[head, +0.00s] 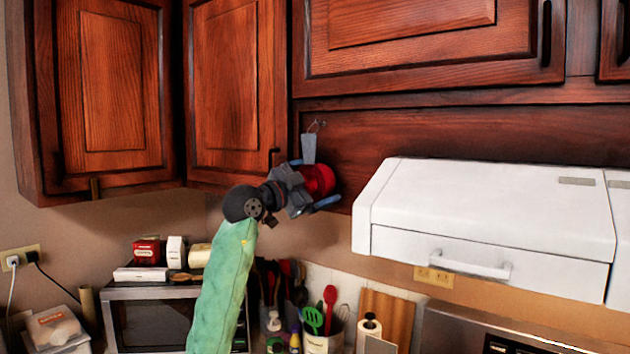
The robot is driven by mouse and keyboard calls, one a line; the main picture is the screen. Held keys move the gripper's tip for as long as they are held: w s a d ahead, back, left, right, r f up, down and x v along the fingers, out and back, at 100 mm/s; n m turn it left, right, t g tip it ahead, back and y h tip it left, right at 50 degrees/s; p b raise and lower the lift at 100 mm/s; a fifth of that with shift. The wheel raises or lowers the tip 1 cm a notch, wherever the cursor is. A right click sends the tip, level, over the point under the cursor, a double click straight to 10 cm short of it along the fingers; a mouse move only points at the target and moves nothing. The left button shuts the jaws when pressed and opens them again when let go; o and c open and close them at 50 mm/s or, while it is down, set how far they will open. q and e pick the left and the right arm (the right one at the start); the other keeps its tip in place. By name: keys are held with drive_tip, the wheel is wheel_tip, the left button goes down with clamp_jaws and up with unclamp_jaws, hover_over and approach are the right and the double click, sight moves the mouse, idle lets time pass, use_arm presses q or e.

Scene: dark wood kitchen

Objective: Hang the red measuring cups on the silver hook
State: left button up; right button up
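The red measuring cups (319,180) show as a rounded red shape against the dark wood panel under the upper cabinets. The silver hook (317,125) is small and fixed to that panel, a little above them. My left gripper (318,175) is at the cups, with one blue-grey finger above the red shape and the other below it. The fingers are well apart with the red between them. I cannot tell whether they press on it. The cups' handles and any contact with the hook are not clear. My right gripper is not in view.
A white range hood (480,210) juts out to the right of the gripper. Wooden cabinets (228,85) hang above and to the left. Below are a microwave (150,318) and a utensil holder (322,342) with several tools.

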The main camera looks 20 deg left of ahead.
use_arm(q)
drive_tip(key=shift+w, duration=0.1)
drive_tip(key=shift+r, duration=0.1)
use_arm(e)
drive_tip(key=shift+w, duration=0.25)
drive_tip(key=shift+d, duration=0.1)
